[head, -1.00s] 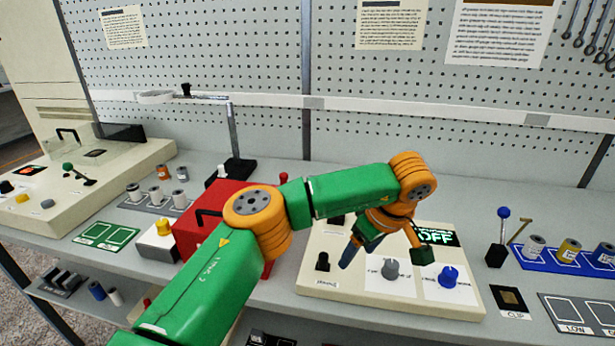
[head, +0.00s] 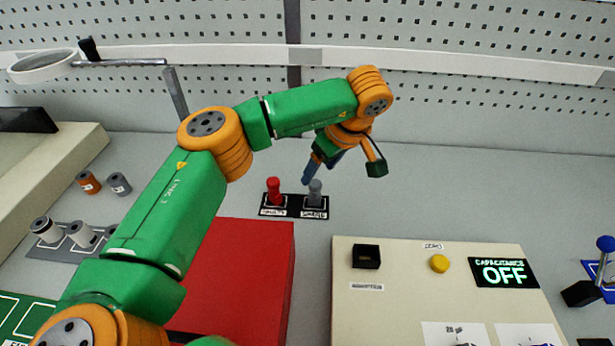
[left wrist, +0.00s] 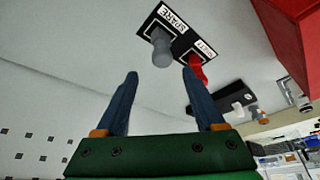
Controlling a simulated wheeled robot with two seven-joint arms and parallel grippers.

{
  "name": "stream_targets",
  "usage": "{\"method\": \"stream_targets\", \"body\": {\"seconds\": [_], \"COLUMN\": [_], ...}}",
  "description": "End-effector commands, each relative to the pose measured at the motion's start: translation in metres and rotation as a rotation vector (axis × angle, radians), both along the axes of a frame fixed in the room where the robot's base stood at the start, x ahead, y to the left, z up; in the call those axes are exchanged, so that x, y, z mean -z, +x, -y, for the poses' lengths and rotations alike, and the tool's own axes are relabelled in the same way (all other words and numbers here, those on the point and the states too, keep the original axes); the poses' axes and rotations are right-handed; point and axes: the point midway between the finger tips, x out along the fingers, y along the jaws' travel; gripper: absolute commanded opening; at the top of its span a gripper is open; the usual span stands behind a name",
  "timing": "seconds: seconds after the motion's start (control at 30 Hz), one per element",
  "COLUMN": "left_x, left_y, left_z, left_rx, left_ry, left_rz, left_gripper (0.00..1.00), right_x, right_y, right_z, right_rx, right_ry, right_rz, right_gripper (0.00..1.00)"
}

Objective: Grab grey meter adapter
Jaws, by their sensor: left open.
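The grey meter adapter (head: 314,193) is a small upright peg on the right half of a black pad (head: 294,214), on the square labelled SPARE. A red peg (head: 275,191) stands beside it on the left half. My left gripper (head: 318,172) is open and empty, with its blue fingers just above and behind the grey peg in the head view. In the left wrist view, the grey peg (left wrist: 161,48) shows beyond the gap between the two fingers (left wrist: 160,82), with the red peg (left wrist: 196,70) near the right fingertip. My right gripper is not in view.
A red box (head: 262,275) stands in front of the pad. A beige meter console (head: 400,300) with a black socket (head: 366,257), a yellow button (head: 439,263) and a display reading OFF (head: 503,272) is at the right. Several spools stand at the left. The bench behind the pad is clear.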

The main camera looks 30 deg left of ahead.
Motion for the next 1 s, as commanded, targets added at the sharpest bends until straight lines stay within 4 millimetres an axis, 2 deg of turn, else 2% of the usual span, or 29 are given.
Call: {"method": "stream_targets", "body": {"seconds": [0.17,0.3,0.53,0.57,0.8,1.0], "left_x": [0.026,0.050,0.055,0.055,0.055,0.055], "left_y": [0.002,0.005,0.006,0.006,0.006,0.006], "left_z": [-0.011,-0.019,-0.020,-0.020,-0.019,-0.019], "left_rx": [0.000,-0.001,0.001,0.001,0.001,0.001], "left_ry": [0.000,0.000,-0.001,-0.001,-0.001,-0.001], "left_rz": [-0.007,-0.003,-0.001,-0.001,-0.001,-0.001], "left_gripper": [0.71,0.71,0.71,0.65,0.01,0.00], "right_x": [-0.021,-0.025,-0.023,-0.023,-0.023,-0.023], "right_y": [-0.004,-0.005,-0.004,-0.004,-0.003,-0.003], "right_z": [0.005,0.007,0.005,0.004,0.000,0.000], "right_rx": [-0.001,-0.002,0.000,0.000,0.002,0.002], "right_ry": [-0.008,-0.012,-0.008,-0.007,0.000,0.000], "right_rz": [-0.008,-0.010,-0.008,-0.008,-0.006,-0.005], "right_gripper": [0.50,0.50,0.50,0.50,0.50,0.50]}}
